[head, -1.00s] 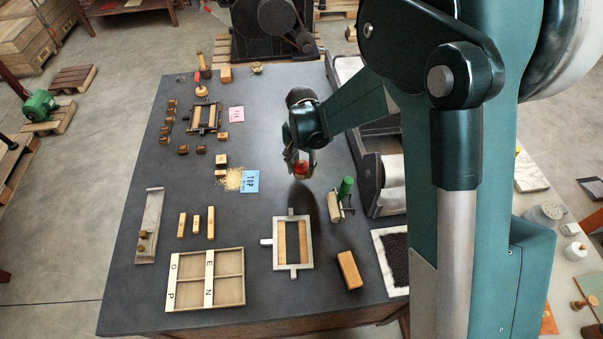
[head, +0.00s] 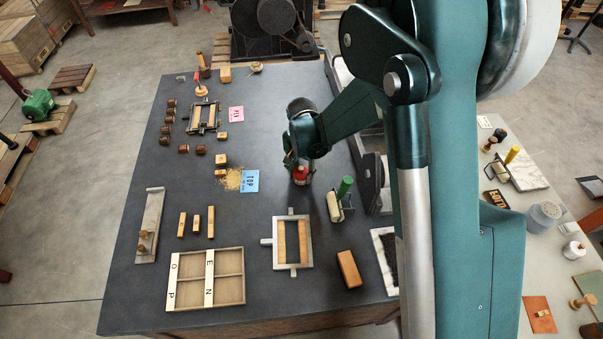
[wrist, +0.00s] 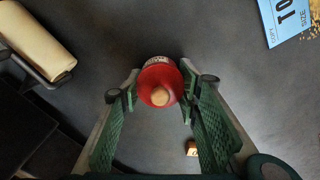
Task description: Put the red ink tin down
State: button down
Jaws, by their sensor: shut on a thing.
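The red ink tin (head: 300,176) is a small red can with a pale knob on top, at the middle right of the dark table in the head view. My gripper (head: 300,168) is shut on it from above. In the wrist view the red ink tin (wrist: 160,84) sits upright between the green-padded fingers of my gripper (wrist: 158,98). The tin's base is hidden, so I cannot tell whether it touches the table top (head: 150,290).
A green-handled roller (head: 336,202) stands just right of the tin. A grey frame with wooden strips (head: 292,214) lies in front. A blue card (head: 250,181) and yellow crumbs lie to the left. Bare table surrounds the tin.

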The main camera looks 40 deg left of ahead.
jog(key=shift+f, duration=0.2)
jog(key=c, duration=1.7)
grip_release()
jog(key=shift+r, duration=0.25)
jog(key=shift+r+b, duration=0.55)
jog(key=shift+r, duration=5.4)
jog(key=shift+o, duration=0.3)
